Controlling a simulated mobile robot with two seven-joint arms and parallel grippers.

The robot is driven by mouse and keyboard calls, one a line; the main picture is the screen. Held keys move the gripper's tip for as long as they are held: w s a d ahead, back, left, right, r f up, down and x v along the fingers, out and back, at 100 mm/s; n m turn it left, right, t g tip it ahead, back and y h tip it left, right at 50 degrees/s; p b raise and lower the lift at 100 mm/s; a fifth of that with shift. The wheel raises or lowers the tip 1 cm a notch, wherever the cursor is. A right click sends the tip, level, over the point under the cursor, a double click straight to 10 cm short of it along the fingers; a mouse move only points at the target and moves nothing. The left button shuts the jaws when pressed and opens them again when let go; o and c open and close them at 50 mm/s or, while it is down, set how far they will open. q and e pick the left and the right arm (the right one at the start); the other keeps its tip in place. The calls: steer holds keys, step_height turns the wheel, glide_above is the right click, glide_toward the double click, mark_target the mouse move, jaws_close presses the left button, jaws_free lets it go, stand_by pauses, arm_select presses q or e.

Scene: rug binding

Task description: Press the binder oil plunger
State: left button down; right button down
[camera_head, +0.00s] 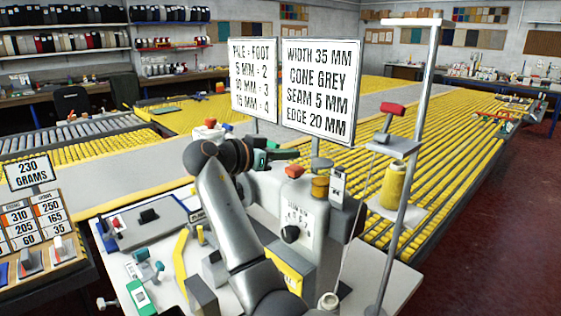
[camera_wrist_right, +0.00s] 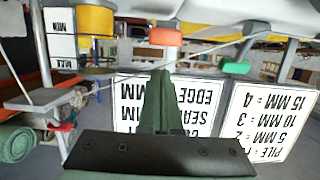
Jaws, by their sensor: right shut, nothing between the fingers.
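The binding machine (camera_head: 305,217) is a white and grey body on a pale table. A red block-shaped cap (camera_head: 293,171) sits on its top, beside a yellow cylinder (camera_head: 319,187) and a white MIN/MAX gauge (camera_head: 338,184). I cannot tell for sure which part is the oil plunger. My right gripper (camera_head: 296,153) is shut and empty, just above and behind the red cap in the head view. In the right wrist view the shut fingers (camera_wrist_right: 160,80) point towards the red cap (camera_wrist_right: 165,37), with a visible gap. My left gripper is out of view.
Two white signs (camera_head: 320,90) stand behind the gripper. A tall grey thread stand (camera_head: 408,140) with a yellow cone (camera_head: 392,185) rises to the right. A second red cap (camera_head: 210,122) is behind my arm. A green block (camera_wrist_right: 237,67) shows in the wrist view.

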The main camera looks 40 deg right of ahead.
steer(key=w+b+v, duration=0.1)
steer(key=b+v, duration=0.1)
steer(key=v, duration=0.8)
steer(key=shift+s, duration=0.45)
steer(key=shift+r, duration=0.1)
